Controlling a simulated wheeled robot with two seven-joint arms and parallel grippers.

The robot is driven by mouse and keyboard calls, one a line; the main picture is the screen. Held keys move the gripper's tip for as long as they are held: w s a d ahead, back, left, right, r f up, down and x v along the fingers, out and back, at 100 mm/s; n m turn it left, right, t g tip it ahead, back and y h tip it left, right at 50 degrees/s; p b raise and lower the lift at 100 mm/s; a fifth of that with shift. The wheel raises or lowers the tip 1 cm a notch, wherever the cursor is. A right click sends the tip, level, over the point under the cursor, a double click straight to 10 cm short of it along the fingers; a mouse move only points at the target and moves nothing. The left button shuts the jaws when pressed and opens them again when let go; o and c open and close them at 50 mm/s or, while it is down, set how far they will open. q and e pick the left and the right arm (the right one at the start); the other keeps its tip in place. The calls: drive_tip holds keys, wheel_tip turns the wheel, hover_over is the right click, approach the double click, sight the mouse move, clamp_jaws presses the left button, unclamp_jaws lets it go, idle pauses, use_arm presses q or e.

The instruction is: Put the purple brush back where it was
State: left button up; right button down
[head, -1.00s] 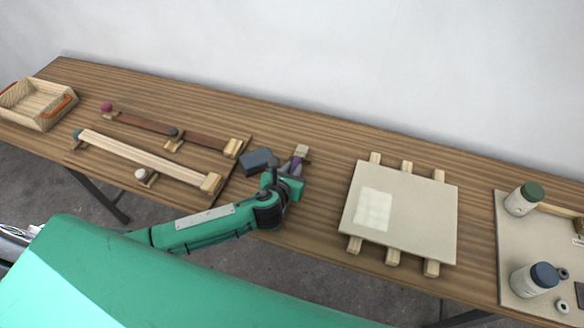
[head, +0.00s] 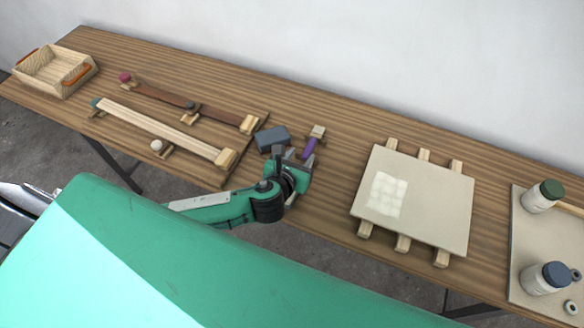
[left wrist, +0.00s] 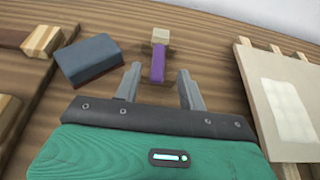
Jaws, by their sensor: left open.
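The purple brush (head: 310,146) lies on the wooden table, its purple handle towards my left gripper and its pale bristle end (head: 318,131) pointing away. It also shows in the left wrist view (left wrist: 158,62), ahead of and between my fingers. My left gripper (head: 293,157) is open and empty just in front of the handle. In the left wrist view its two fingers (left wrist: 160,86) stand apart on either side of the handle's line. I cannot tell whether anything touches the brush. My right gripper is not in view.
A dark grey block (head: 272,138) lies left of the brush. A board with wood strips (head: 165,130) is further left, with a wooden crate (head: 35,80) beyond. A pale panel on battens (head: 430,205) lies right. Jars (head: 545,278) stand on a tray at far right.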

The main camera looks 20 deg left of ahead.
use_arm(q)
drive_tip(key=v, duration=0.5)
drive_tip(key=shift+s+r, duration=0.15)
drive_tip(key=shift+s, duration=0.2)
